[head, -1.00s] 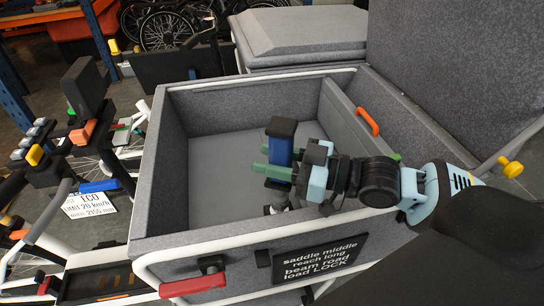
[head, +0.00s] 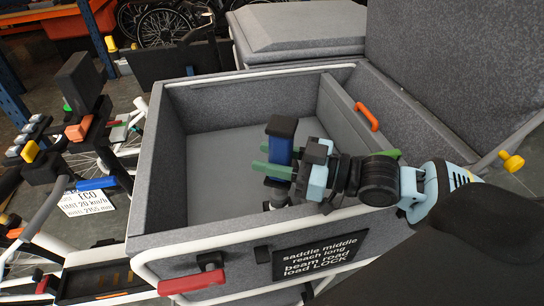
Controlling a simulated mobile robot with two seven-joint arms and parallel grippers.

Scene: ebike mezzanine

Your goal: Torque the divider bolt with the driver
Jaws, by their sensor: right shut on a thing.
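My right gripper (head: 281,168) is shut on the driver (head: 279,150), which has a blue body and a dark top block. The green fingers lie across the blue body. The driver stands roughly upright over the near right part of the grey box (head: 174,160), inside its walls. Its lower end shows dark and pale just below the fingers, near the front wall. The divider (head: 344,115) is the grey panel along the box's right side, with an orange handle (head: 367,116) beside it. I cannot make out the divider bolt. My left gripper is not in view.
The near rim carries a red lever (head: 191,282) and a black sign with white text (head: 320,254). A raised grey lid (head: 450,70) stands at the right, with a yellow knob (head: 512,162). Handlebars with coloured controls (head: 75,130) are at the left. The box floor's left part is clear.

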